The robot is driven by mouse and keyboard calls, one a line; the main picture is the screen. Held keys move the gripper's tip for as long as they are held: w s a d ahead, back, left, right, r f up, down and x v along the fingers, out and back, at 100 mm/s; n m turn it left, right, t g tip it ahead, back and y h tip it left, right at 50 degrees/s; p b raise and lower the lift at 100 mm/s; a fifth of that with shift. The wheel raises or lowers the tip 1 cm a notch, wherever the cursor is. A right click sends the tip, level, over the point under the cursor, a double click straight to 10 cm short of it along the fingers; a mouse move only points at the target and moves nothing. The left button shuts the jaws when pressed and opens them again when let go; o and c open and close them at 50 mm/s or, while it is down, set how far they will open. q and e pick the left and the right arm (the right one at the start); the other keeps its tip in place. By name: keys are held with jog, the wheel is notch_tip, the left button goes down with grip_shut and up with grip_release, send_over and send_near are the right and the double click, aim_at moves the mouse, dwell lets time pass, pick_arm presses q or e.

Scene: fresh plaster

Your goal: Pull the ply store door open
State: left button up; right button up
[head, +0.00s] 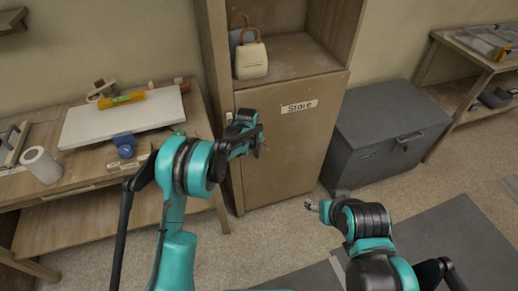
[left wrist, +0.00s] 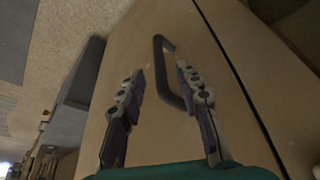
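The ply store door (head: 290,150) is a brown panel with a "Store" label (head: 299,106), on the lower part of a tall cabinet. It looks shut, flush with the frame. Its dark bar handle (left wrist: 160,48) shows in the left wrist view, between and just beyond the fingers of my left gripper (left wrist: 161,72). The fingers are apart, and I see no contact with the handle. In the head view my left gripper (head: 256,140) is at the door's left side and hides the handle. My right gripper (head: 313,206) is low, in front of the door's lower right; its finger state is unclear.
A dark grey chest (head: 385,135) stands right of the door. A workbench (head: 85,170) with a white board (head: 122,116), a paper roll (head: 41,165) and tools is at left. A cream bag (head: 251,60) sits on the shelf above. Floor in front of the door is clear.

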aim_at(257, 147)
pick_arm(q)
jog(key=b+x, duration=0.1)
jog(key=x, duration=0.3)
jog(key=shift+w+f+b, duration=0.2)
jog(key=shift+f+b, duration=0.1)
jog(key=shift+f, duration=0.05)
grip_shut()
jog(key=shift+d, duration=0.1)
